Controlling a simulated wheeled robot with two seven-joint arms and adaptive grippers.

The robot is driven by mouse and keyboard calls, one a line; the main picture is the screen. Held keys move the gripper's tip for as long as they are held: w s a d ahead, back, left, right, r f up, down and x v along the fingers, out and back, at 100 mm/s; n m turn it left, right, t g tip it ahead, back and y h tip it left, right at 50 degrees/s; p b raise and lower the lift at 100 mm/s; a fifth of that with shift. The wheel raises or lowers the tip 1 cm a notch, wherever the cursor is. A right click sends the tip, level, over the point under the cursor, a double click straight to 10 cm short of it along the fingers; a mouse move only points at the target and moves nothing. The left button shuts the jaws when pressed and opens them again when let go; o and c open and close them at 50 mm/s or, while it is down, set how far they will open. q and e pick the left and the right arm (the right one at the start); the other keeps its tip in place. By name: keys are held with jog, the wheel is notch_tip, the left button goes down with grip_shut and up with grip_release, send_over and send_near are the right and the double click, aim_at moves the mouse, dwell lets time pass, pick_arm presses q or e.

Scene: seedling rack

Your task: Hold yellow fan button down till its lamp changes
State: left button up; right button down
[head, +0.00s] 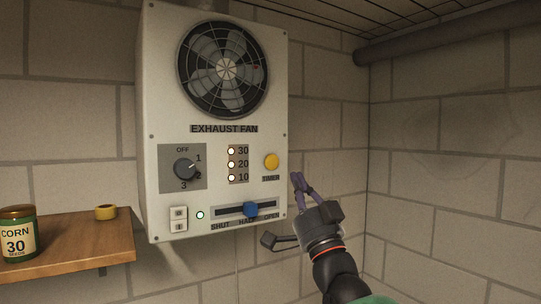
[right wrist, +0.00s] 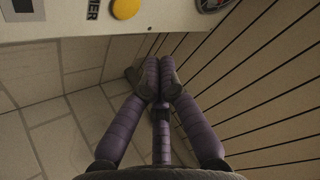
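The yellow round button (head: 271,161) sits above the TIMER label on the white exhaust fan box (head: 215,110). It also shows at the top of the right wrist view (right wrist: 125,8). Three small lamps (head: 231,164) beside 30, 20 and 10 look pale and lit. My right gripper (head: 297,178) has purple fingers and is just right of the box, below and right of the button, apart from it. In the right wrist view its fingertips (right wrist: 158,78) come together with nothing visible between them. My left gripper is not in view.
The box also carries a dial (head: 185,168), a blue slider (head: 250,210) near HALF, a rocker switch (head: 179,219) and a lit lamp (head: 200,215).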

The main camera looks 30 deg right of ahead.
aim_at(272, 162)
jog(key=r, duration=0.1)
jog(key=s, duration=0.1)
jog(key=r, duration=0.1)
jog(key=shift+s+d+r+t, duration=0.25)
jog(key=shift+s+r+t, duration=0.05)
jog(key=shift+s, duration=0.05)
jog(key=shift+w, duration=0.1)
jog(key=shift+w+a+p, duration=0.2)
jog(key=shift+w+p, duration=0.95)
jog(key=shift+w, duration=1)
jog(key=shift+w+a+p, duration=0.15)
jog(key=shift+w+p, duration=1)
jog(key=shift+w, duration=1)
